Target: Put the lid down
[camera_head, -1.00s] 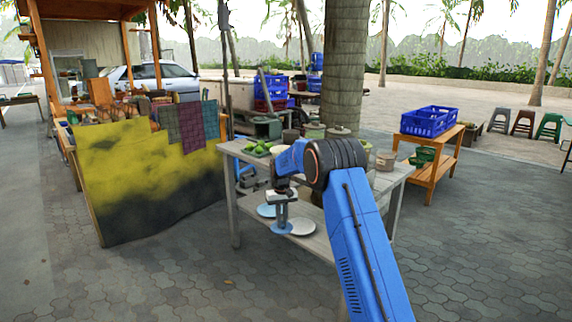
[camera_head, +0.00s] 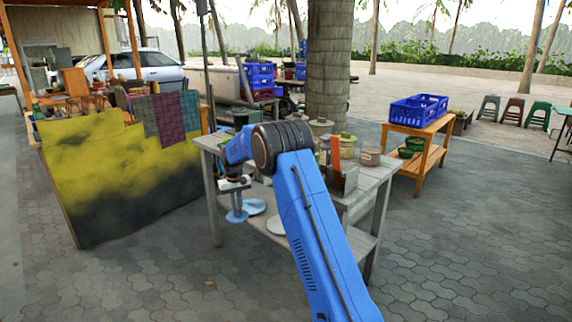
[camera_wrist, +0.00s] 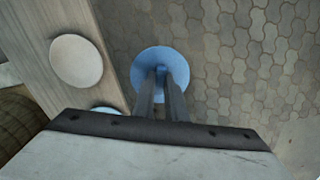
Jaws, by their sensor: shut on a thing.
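My gripper (camera_head: 235,200) points down and is shut on a blue round lid (camera_head: 237,216) by its middle. The lid hangs roughly level beside the grey wooden table (camera_head: 383,186). In the wrist view the fingers (camera_wrist: 161,90) meet at the centre of the lid (camera_wrist: 145,66), which shows over the paving, clear of a wooden board's edge (camera_wrist: 112,60). A white disc (camera_wrist: 76,61) lies on that board, and part of a blue disc (camera_wrist: 105,110) shows near my gripper body. In the head view the blue disc (camera_head: 256,206) and white disc (camera_head: 277,227) appear low at the table.
Pots (camera_head: 347,146) and a grey box with an orange-handled tool (camera_head: 341,176) stand on the table; my arm hides part of it. A yellow-and-black cloth-covered stall (camera_head: 130,185) stands left. An orange bench (camera_head: 418,135) holds a blue crate (camera_head: 418,111). Paving in front is open.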

